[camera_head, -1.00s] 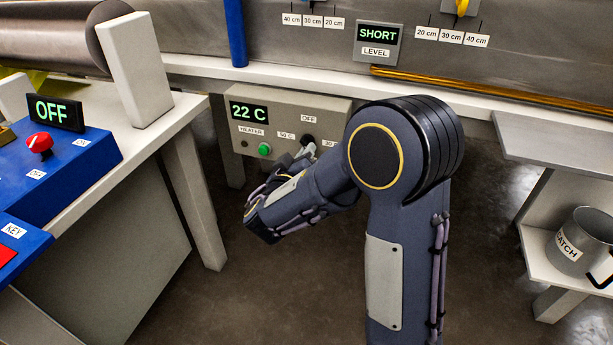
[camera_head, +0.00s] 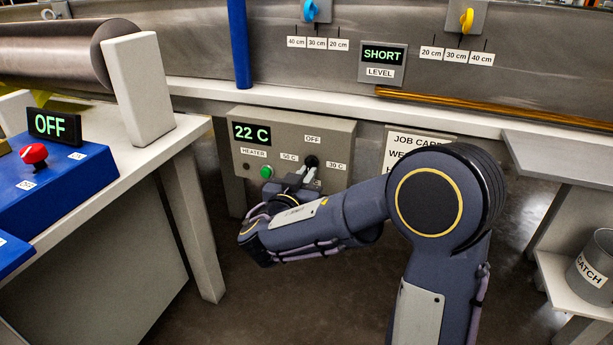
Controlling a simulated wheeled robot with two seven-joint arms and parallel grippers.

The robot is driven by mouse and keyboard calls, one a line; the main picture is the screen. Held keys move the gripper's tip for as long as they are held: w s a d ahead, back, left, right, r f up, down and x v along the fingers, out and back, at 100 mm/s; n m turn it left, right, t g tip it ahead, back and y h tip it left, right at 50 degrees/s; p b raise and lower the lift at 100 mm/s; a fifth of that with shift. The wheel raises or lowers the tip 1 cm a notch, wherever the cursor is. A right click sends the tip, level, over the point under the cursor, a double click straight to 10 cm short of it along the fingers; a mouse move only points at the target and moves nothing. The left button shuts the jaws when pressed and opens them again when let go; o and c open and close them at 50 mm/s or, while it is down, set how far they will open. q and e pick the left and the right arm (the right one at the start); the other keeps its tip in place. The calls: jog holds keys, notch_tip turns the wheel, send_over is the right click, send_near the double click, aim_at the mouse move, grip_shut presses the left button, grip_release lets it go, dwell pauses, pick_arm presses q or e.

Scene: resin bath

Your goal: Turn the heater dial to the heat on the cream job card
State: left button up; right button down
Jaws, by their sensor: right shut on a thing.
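The heater box (camera_head: 335,135) hangs under the bath rim and its display (camera_head: 257,133) reads 22 C. Its black dial (camera_head: 311,161) has labels OFF above, 50 C to the left and 30 C to the right; another label below is mostly covered. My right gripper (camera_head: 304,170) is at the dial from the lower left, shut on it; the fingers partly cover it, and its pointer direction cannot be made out. The cream job card (camera_head: 420,136) is right of the box. "JOB CARD" shows, but my right arm hides most lines below. My left gripper is out of view.
A green button (camera_head: 266,172) sits on the heater box. The level display (camera_head: 382,55) reads SHORT. A blue unit (camera_head: 70,190) with a red knob (camera_head: 34,155) and an OFF display stands left. A catch pot (camera_head: 592,268) is on the right shelf.

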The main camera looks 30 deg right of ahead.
dwell(0.5)
jog(key=c, duration=1.5)
grip_release()
jog(key=p+v, duration=0.1)
jog(key=v, duration=0.7)
jog(key=shift+d, duration=0.1)
